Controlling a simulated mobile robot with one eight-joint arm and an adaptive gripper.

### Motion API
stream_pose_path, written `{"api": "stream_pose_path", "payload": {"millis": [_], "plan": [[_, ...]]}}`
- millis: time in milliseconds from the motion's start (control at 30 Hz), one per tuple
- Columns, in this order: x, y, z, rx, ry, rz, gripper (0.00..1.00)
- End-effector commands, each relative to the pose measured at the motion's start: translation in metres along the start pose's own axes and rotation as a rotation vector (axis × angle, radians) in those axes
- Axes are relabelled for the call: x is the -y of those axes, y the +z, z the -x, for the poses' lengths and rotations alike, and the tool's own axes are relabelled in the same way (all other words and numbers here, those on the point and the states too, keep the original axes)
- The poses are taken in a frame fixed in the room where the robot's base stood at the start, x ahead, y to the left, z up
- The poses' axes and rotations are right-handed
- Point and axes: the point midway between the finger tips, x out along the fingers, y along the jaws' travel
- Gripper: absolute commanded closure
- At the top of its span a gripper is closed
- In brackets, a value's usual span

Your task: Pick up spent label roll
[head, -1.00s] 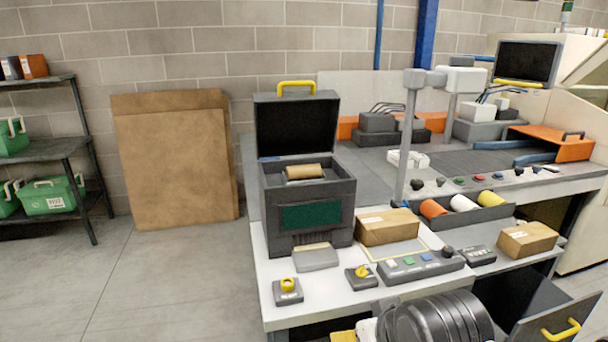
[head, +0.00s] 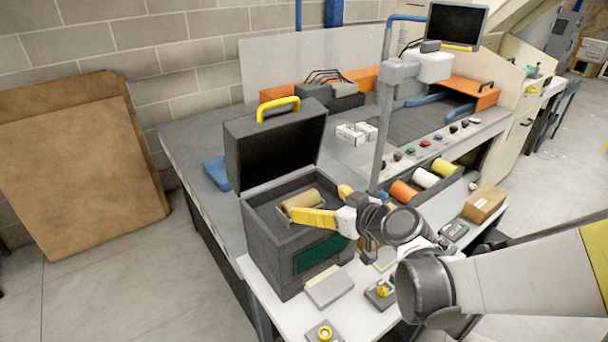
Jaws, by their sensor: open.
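The spent label roll (head: 302,200) is a small brown cardboard core. It lies inside the open dark grey label printer (head: 268,240), whose lid (head: 280,152) stands raised at the back with a yellow handle. My gripper (head: 318,204) has yellow fingers and reaches in from the right over the printer's opening. One finger shows in front of the roll and the other behind its right end. The jaws are open. Whether a finger touches the roll cannot be told, and the roll's right end is close to the fingers.
The raised lid stands close behind the roll, and the printer's walls surround it. A tray with orange, white and yellow rolls (head: 422,180) sits to the right, behind my arm. A grey post (head: 382,120) rises nearby. A cardboard box (head: 484,205) stands further right.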

Motion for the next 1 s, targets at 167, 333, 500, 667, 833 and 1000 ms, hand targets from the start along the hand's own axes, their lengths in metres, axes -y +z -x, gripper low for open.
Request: {"api": "stream_pose_path", "payload": {"millis": [167,333,500,667,833,1000], "plan": [[0.001,0.003,-0.03,0.001,-0.002,0.001,0.0],[0.001,0.003,-0.04,0.001,-0.001,0.0,0.0],[0.001,0.006,-0.061,0.001,-0.001,0.001,0.0],[0.001,0.007,-0.085,0.002,-0.002,0.0,0.0],[0.001,0.005,-0.089,0.002,0.0,0.0,0.0],[0.0,0.005,-0.089,0.002,0.0,0.0,0.28]]}}
